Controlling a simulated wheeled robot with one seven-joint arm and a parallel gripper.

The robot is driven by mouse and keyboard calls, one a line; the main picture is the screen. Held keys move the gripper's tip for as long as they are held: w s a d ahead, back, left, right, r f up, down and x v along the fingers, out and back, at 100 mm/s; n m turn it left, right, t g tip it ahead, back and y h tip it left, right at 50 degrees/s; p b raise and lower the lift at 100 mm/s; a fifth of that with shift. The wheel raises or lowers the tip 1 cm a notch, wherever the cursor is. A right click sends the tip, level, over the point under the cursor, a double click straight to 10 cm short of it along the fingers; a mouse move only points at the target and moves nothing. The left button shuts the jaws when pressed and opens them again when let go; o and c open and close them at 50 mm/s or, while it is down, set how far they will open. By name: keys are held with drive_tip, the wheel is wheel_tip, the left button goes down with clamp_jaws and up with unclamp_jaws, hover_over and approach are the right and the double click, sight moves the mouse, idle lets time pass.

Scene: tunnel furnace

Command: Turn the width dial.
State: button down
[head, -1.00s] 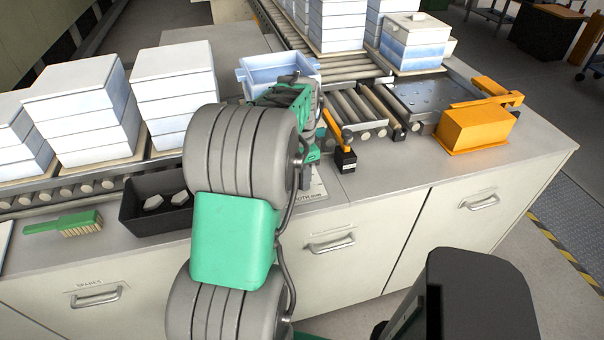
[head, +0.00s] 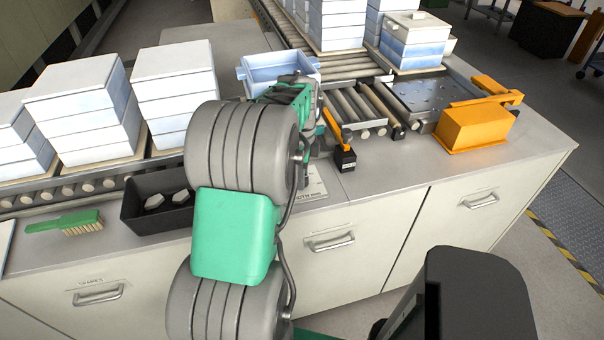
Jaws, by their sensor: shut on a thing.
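My gripper (head: 313,145) is mostly hidden behind my own grey and green arm. Only part of the dark and green wrist end shows, just above the front edge of the bench. It is shut, low over a pale plate (head: 312,188) with partly covered lettering that ends in "DTH". The width dial itself is hidden behind my arm and gripper, at this plate. The contact between the jaws and the dial cannot be seen.
A pale blue tray (head: 262,63) stands behind my wrist. An orange lever on a black block (head: 345,158) is close to the right of my gripper. A black bin (head: 130,212) and green brush (head: 62,222) lie left. An orange block (head: 470,127) stands right, with bare bench in front.

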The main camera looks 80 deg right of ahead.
drive_tip(key=shift+w, duration=0.1)
drive_tip(key=c, duration=1.2)
unclamp_jaws()
drive_tip(key=shift+w, duration=0.15)
drive_tip(key=shift+o, duration=1.4)
drive_tip(key=shift+r, duration=0.1)
wheel_tip(320, 180, up, 8)
drive_tip(key=shift+f, duration=0.15)
